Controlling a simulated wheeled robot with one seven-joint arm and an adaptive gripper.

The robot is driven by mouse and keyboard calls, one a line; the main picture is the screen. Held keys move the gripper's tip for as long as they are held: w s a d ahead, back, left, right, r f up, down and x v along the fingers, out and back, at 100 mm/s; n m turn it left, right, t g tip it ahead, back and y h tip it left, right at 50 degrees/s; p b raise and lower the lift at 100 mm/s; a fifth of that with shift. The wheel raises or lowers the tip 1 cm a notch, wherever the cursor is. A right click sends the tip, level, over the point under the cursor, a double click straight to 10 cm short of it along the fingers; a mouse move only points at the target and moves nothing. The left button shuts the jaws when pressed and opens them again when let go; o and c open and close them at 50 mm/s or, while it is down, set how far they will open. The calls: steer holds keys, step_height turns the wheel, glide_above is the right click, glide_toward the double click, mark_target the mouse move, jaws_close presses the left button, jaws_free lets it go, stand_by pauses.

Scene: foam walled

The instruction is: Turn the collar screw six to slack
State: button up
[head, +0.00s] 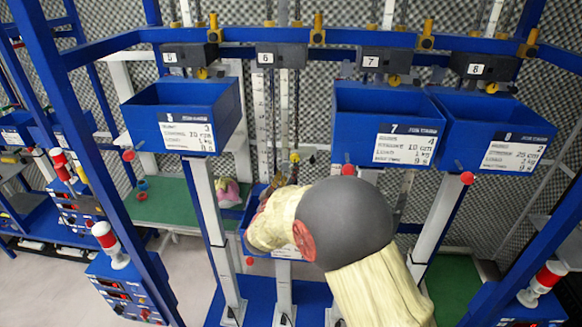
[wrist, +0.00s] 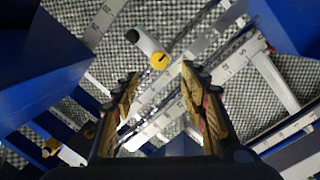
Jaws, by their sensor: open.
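The collar screw six looks to be the small yellow knob (head: 294,156) on the number 6 column, below the "6" plate (head: 266,58). In the wrist view a yellow round knob with a dark slot mark (wrist: 160,61) shows just beyond the fingertips, roughly centred between them. A black and white cylinder (wrist: 143,42) lies beside it. My gripper (wrist: 160,82) is open, with nothing between its fingers. In the head view my gripper (head: 278,190) is just below and left of the yellow knob, apart from it. My arm hides much of the lowered blue bin (head: 252,212) at column 6.
Raised blue bins stand at left (head: 180,100) and at right, number 7 (head: 385,105) and number 8 (head: 490,115). Red knobs stick out below them, one by bin 7 (head: 347,169). A blue frame post (head: 75,130) stands at left. White scale columns (head: 259,115) stand close to my gripper.

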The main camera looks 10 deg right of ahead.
steer(key=v, duration=0.3)
steer(key=shift+s+a, duration=0.1)
steer(key=shift+s, duration=0.2)
